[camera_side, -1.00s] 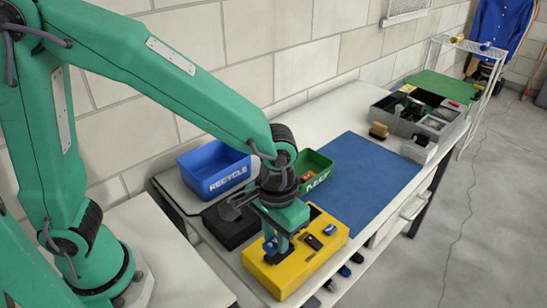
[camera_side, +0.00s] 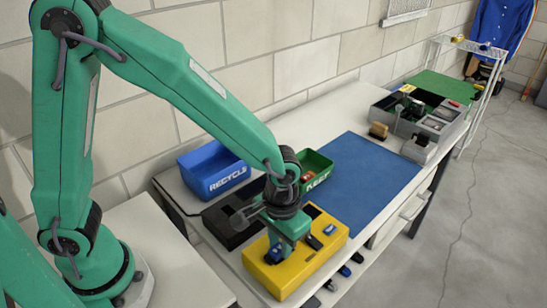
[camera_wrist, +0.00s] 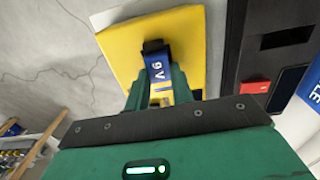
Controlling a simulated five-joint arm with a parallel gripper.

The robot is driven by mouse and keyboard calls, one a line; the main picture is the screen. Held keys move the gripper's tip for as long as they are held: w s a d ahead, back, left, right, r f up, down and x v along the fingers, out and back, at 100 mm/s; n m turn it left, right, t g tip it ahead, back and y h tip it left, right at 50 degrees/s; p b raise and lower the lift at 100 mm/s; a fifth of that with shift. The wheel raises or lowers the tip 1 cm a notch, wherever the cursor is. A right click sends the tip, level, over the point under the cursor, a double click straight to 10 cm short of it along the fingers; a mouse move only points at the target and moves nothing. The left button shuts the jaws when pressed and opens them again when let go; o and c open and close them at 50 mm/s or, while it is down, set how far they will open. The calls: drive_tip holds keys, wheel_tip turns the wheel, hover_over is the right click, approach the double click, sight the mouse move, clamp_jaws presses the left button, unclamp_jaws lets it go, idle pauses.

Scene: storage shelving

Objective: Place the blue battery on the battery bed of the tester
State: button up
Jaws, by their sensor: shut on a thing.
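The yellow tester (camera_side: 322,258) lies on the bench and shows below the gripper in the wrist view (camera_wrist: 120,50). My gripper (camera_side: 276,250) is low over the tester's left part. In the wrist view my gripper (camera_wrist: 160,88) is shut on the blue battery (camera_wrist: 158,68), which has a "9V" label and a black end. In the side view only a small blue patch of the battery (camera_side: 275,254) shows between the fingers. I cannot tell whether the battery touches the tester. The battery bed is not clearly visible. A blue part (camera_side: 330,229) and a black part sit on the tester's right half.
A blue RECYCLE bin (camera_side: 212,180) and a green bin (camera_side: 318,172) stand behind the tester. A black box (camera_side: 222,226) is close on the left. A blue mat (camera_side: 370,180) lies clear on the right. A grey compartment box (camera_side: 440,122) stands farther back.

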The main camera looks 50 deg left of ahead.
sight(280, 246)
drive_tip(key=shift+f, duration=0.2)
drive_tip(key=o, duration=1)
drive_tip(key=shift+r, duration=0.1)
wheel_tip(280, 246, up, 12)
drive_tip(key=shift+r, duration=0.15)
idle(0.7)
drive_tip(key=shift+s+a+r+t, duration=1.05)
drive_tip(key=shift+s+a, duration=0.4)
drive_tip(key=shift+a, duration=1.7)
drive_tip(key=shift+s+a+r+t, duration=0.8)
drive_tip(key=shift+s+a+r, duration=0.5)
drive_tip(key=shift+a, duration=1.9)
drive_tip(key=shift+s+a+r+t, duration=0.95)
drive_tip(key=shift+s+a, duration=0.6)
drive_tip(key=shift+a, duration=1.6)
